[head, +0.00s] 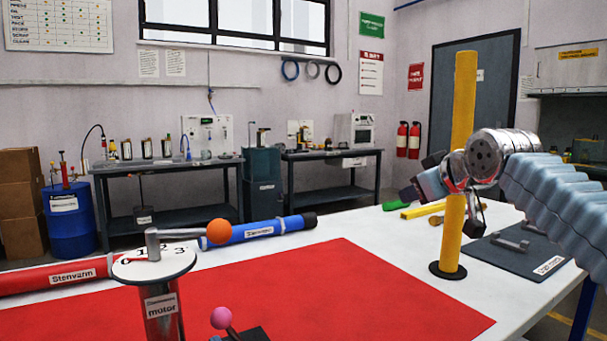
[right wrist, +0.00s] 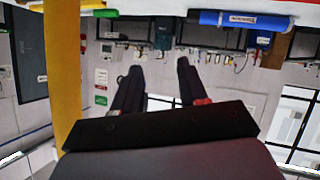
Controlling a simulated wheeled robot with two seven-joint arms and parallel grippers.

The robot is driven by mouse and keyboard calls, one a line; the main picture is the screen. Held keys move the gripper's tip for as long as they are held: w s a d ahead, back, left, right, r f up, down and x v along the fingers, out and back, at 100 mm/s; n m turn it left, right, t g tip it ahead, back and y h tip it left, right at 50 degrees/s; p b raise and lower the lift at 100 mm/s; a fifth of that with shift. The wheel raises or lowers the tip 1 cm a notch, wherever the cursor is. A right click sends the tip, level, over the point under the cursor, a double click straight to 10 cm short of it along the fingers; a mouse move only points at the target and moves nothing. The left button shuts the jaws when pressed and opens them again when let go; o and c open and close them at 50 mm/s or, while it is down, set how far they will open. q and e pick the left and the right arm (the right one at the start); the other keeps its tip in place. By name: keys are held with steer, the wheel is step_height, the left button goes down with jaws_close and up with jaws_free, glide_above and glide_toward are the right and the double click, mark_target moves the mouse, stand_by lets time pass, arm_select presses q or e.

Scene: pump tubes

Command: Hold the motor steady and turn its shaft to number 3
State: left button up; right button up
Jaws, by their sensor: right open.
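A grey crank on the shaft (head: 152,245) reaches right, ending in an orange ball (head: 219,231) beyond the dial's edge. A small red mark lies at the shaft's foot on the side of the 0. My right gripper (head: 409,194) is open, away to the right of the motor beside the yellow post. In the right wrist view its fingers (right wrist: 160,85) are apart with nothing between them. My left gripper is out of view.
The yellow post (head: 464,110) stands on the white table by my right arm; it also shows in the wrist view (right wrist: 62,70). Red (head: 50,277) and blue (head: 262,230) tubes lie behind the motor. A pink ball knob (head: 221,318) stands in front. The red mat (head: 350,290) is largely clear.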

mark_target(166, 332)
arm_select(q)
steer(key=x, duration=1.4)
arm_select(e)
steer(key=s+a+r+n+g+y, duration=0.3)
steer(key=s+a+n+g+y, duration=0.1)
steer(key=s+a, duration=0.7)
steer(key=s+a+r+n+g+y, duration=0.3)
steer(key=s+a+r+n+g, duration=0.1)
steer(key=s+a, duration=0.8)
steer(key=shift+a+r+n+g+y, duration=0.2)
steer(key=shift+n+g+y, duration=0.3)
steer(key=shift+g, duration=0.4)
